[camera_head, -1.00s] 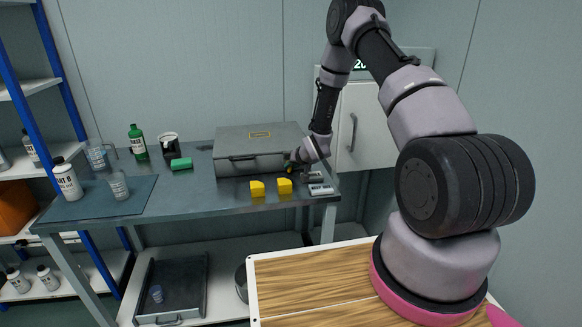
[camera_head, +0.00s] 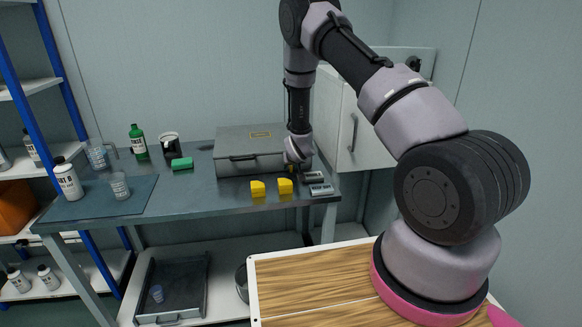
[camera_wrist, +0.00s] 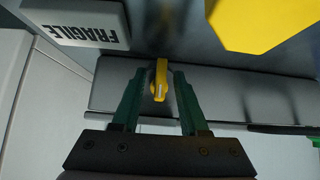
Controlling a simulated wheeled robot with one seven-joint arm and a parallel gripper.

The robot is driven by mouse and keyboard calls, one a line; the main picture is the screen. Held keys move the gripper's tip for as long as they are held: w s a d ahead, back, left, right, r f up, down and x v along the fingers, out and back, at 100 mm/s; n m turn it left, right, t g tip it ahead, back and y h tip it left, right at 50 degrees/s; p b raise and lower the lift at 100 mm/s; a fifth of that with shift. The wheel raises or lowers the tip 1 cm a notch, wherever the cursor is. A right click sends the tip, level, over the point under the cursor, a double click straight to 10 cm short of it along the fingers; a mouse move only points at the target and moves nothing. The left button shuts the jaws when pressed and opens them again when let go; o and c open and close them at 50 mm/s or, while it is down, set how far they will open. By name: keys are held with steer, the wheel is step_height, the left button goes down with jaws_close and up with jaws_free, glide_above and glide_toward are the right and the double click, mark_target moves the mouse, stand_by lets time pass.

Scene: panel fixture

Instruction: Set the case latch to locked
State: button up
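The grey case (camera_head: 236,167) lies closed on the bench in the head view. Its front side (camera_wrist: 215,85) crosses the wrist view. The yellow latch (camera_wrist: 160,80) stands out from that side, its length roughly in line with my fingers. My gripper (camera_wrist: 159,75) is open, with one green finger on each side of the latch. A gap shows between the latch and each finger. In the head view my wrist is at the case's front right corner and hides most of the latch.
Two yellow blocks (camera_head: 257,188) (camera_head: 285,186) stand just in front of the case. A block marked FRAGILE (camera_wrist: 85,25) and small grey pieces (camera_head: 321,190) lie close to the right. A white cabinet (camera_head: 352,120) stands behind to the right. A green block (camera_head: 182,164) lies left.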

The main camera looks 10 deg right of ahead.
steer(key=shift+r, duration=0.1)
steer(key=v, duration=1)
steer(key=shift+s+r, duration=0.2)
steer(key=shift+s, duration=0.1)
steer(key=s+d+r+m, duration=0.1)
steer(key=s+r, duration=0.2)
steer(key=r, duration=0.6)
steer(key=s+d+r+m+g+y, duration=0.1)
steer(key=s+d+r, duration=0.15)
steer(key=r, duration=0.65)
steer(key=s+d+r+m, duration=0.1)
steer(key=s+r, duration=0.2)
steer(key=r, duration=0.5)
steer(key=s+r, duration=0.7)
steer(key=s, duration=0.6)
steer(key=s+d+r+m+y, duration=0.1)
steer(key=s+r, duration=0.5)
steer(key=s, duration=0.6)
steer(key=shift+s+d+r+g, duration=0.25)
steer(key=shift+s+r+g, duration=0.1)
steer(key=shift+r+g, duration=0.05)
